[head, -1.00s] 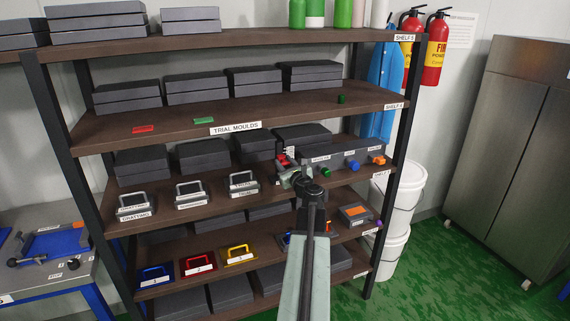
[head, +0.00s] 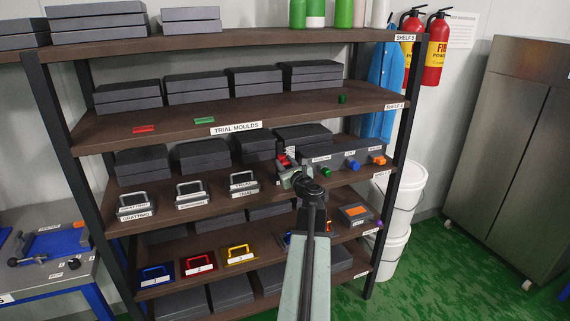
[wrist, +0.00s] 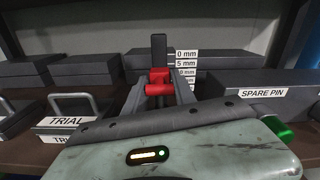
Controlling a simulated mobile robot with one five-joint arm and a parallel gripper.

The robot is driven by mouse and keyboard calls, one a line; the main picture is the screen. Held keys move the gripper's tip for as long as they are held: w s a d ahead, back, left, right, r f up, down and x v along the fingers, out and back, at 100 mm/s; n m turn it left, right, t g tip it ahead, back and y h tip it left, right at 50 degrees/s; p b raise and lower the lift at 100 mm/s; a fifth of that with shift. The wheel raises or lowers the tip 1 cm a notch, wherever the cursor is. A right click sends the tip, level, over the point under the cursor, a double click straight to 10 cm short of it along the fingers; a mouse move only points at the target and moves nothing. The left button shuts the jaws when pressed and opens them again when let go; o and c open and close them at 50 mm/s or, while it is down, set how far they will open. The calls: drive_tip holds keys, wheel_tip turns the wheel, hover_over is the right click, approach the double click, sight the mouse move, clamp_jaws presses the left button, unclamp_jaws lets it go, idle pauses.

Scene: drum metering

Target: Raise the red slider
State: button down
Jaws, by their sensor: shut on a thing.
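The red slider (wrist: 159,80) sits on a dark upright post (wrist: 159,46) in the wrist view, beside a scale of labels (wrist: 186,64) reading 0 mm, 5 mm and more below. My gripper (wrist: 158,90) is shut on the red slider, its two grey fingers closing in from either side. In the head view my gripper (head: 290,172) is at the right part of the middle shelf, where a bit of the red slider (head: 283,159) shows. The lower part of the post is hidden behind the gripper.
A box labelled SPARE PIN (wrist: 262,94) with a green knob (wrist: 279,127) stands close on the right. A handled mould labelled TRIAL (wrist: 72,122) stands on the left. Dark boxes (wrist: 218,62) stand behind. The shelf above (head: 250,110) overhangs this one.

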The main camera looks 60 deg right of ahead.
drive_tip(key=shift+r, duration=0.1)
wheel_tip(320, 180, up, 4)
drive_tip(key=p, duration=0.3)
drive_tip(key=shift+f+p, duration=0.2)
drive_tip(key=shift+p, duration=0.2)
drive_tip(key=shift+f, duration=0.15)
drive_tip(key=c, duration=1.1)
unclamp_jaws()
drive_tip(key=v, duration=0.7)
drive_tip(key=shift+s+a, duration=0.25)
